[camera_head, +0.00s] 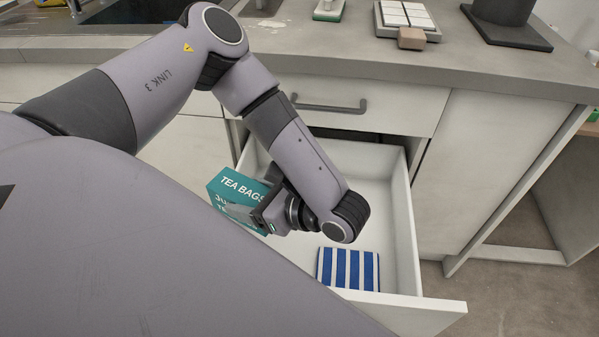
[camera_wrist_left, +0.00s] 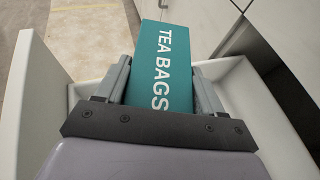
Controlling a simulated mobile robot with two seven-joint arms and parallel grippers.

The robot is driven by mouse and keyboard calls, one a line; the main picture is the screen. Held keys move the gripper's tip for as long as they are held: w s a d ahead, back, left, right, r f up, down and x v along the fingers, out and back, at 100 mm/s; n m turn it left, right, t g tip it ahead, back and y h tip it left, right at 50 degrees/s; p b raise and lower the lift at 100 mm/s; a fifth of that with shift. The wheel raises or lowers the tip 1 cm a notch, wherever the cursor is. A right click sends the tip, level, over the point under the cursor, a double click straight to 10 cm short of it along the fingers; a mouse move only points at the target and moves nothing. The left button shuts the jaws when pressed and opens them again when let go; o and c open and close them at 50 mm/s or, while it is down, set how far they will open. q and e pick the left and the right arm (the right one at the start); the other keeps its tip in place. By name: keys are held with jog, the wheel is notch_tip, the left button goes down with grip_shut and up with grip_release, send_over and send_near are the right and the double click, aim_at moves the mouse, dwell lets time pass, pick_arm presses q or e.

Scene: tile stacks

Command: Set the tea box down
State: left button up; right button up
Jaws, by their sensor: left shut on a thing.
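The tea box (camera_head: 232,187) is a teal carton with white "TEA BAGS" lettering. My left gripper (camera_head: 253,207) is shut on it, at the left side of the open drawer in the head view. In the left wrist view the tea box (camera_wrist_left: 165,62) sits between the two fingers of my left gripper (camera_wrist_left: 160,90). The lower part of the box is hidden in the head view by my own arm, and I cannot tell whether it touches the drawer floor. My right gripper is not in view.
The white drawer (camera_head: 402,215) is pulled out below the counter (camera_head: 420,65). A blue and white striped cloth (camera_head: 348,268) lies in its front part. The drawer floor behind the cloth looks clear. A tile tray (camera_head: 405,15) and a dark stand (camera_head: 507,30) are on the counter.

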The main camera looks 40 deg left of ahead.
pick_arm(q)
notch_tip(320, 180, down, 20)
jog(key=b, duration=1)
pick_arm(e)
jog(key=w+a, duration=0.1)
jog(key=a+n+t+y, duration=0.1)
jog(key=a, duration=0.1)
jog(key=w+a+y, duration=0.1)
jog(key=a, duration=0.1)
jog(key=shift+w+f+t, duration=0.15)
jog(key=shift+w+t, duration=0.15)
pick_arm(q)
jog(key=shift+f, duration=0.1)
jog(key=o, duration=1.2)
jog(key=shift+c, duration=0.2)
